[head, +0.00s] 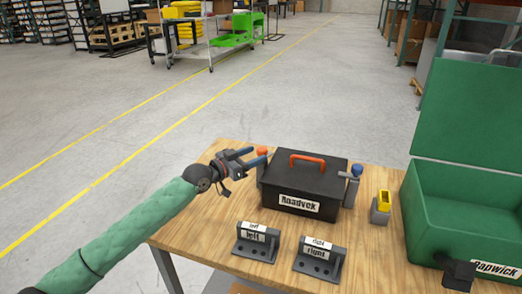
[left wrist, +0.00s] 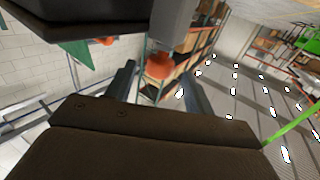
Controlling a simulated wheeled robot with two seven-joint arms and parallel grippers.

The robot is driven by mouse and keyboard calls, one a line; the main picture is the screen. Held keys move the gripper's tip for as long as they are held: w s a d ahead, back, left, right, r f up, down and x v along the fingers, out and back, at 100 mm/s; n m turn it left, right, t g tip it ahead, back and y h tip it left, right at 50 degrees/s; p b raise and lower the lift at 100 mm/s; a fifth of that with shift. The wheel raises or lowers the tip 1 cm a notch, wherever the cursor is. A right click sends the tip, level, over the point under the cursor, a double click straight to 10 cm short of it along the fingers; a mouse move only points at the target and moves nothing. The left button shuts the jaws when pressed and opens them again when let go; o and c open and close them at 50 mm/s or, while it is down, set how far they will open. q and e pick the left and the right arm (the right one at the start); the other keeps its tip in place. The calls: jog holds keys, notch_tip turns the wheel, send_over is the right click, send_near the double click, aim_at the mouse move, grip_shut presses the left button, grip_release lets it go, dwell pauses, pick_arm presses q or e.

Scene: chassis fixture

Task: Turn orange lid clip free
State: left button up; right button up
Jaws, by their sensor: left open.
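A black box (head: 300,182) labelled Roadvek, with an orange handle (head: 307,158) on its lid, stands on the table. An orange-knobbed clip (head: 262,153) is at its left side and a blue-knobbed clip (head: 356,170) at its right. My left gripper (head: 254,156) is open at the orange clip. In the left wrist view the orange knob (left wrist: 159,66), on a grey arm, shows between the open fingers (left wrist: 160,92). Whether a finger touches it I cannot tell. The box (left wrist: 75,14) fills the upper left there.
Left and right labelled brackets (head: 257,243) (head: 319,258) stand in front of the box. A yellow-topped grey block (head: 381,207) and an open green case (head: 425,215) are to its right. A dark block (head: 458,274) is at the lower right. The table's left part is clear.

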aim_at(258, 153)
pick_arm(q)
jog(key=shift+x, duration=1.05)
jog(key=shift+p+x, duration=0.45)
jog(key=shift+x, duration=0.5)
pick_arm(e)
jog(key=shift+s+d+r+g, duration=0.15)
jog(key=shift+s+d+r, duration=0.1)
jog(key=shift+d+r, duration=0.2)
jog(key=shift+s+d+r+g, duration=0.2)
jog(key=shift+d+r, duration=0.1)
jog(key=shift+r, duration=0.2)
pick_arm(q)
jog(key=c, duration=0.9)
jog(key=shift+c, duration=0.3)
pick_arm(e)
jog(key=shift+r, duration=0.1)
